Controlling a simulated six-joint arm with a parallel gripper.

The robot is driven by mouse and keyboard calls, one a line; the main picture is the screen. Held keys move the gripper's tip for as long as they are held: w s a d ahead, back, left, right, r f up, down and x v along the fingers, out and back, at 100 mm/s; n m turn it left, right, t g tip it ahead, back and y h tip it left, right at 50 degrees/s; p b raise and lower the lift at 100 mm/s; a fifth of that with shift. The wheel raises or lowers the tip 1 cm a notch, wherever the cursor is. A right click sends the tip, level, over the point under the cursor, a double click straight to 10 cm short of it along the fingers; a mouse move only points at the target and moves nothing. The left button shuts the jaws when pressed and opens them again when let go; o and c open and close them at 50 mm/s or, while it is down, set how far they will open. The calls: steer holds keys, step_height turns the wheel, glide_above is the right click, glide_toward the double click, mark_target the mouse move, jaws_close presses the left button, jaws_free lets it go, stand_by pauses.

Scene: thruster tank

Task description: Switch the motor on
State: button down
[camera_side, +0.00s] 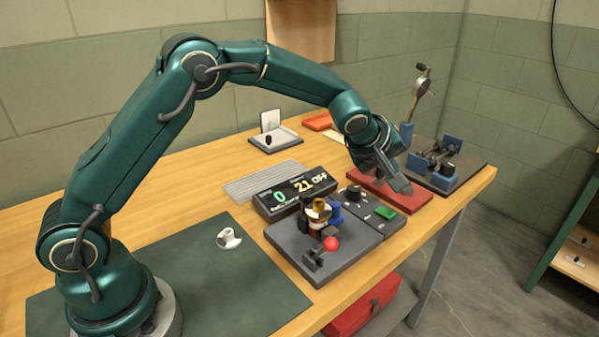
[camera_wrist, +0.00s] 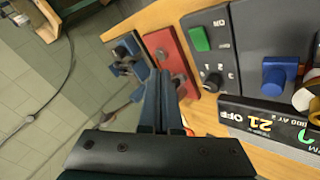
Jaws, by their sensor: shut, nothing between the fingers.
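The control box (camera_side: 372,222) carries a green switch (camera_side: 384,210) and a black knob (camera_side: 354,191). In the wrist view the green switch (camera_wrist: 200,38) has small white lettering beside it, and the black knob (camera_wrist: 212,82) sits below it. The display (camera_side: 295,190) reads 0, 21 and OFF; it also shows in the wrist view (camera_wrist: 265,125). My gripper (camera_side: 402,186) is shut and empty over the red plate, behind and apart from the green switch. In the wrist view the shut fingers (camera_wrist: 157,80) lie left of the control box.
The red plate (camera_side: 413,203) is beside the control box. A grey base (camera_side: 300,250) with a red-knobbed lever (camera_side: 331,243) and a blue part (camera_side: 335,213) stands to its left. A dark fixture with blue blocks (camera_side: 445,172) is at right. The green mat (camera_side: 200,280) is mostly clear.

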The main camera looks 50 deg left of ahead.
mark_target(387, 217)
steer(key=shift+d+f, duration=0.2)
steer(key=shift+f, duration=1.45)
steer(key=shift+d+f, duration=0.2)
steer(key=shift+f, duration=1.45)
steer(key=shift+f, duration=0.15)
steer(key=shift+f, duration=0.3)
steer(key=shift+d+f, duration=0.1)
steer(key=shift+f, duration=0.2)
steer(key=shift+r, duration=0.2)
steer(key=shift+r, duration=0.55)
steer(key=shift+a+r, duration=0.25)
steer(key=shift+r, duration=1)
steer(key=shift+a+r, duration=0.2)
steer(key=shift+r, duration=1.05)
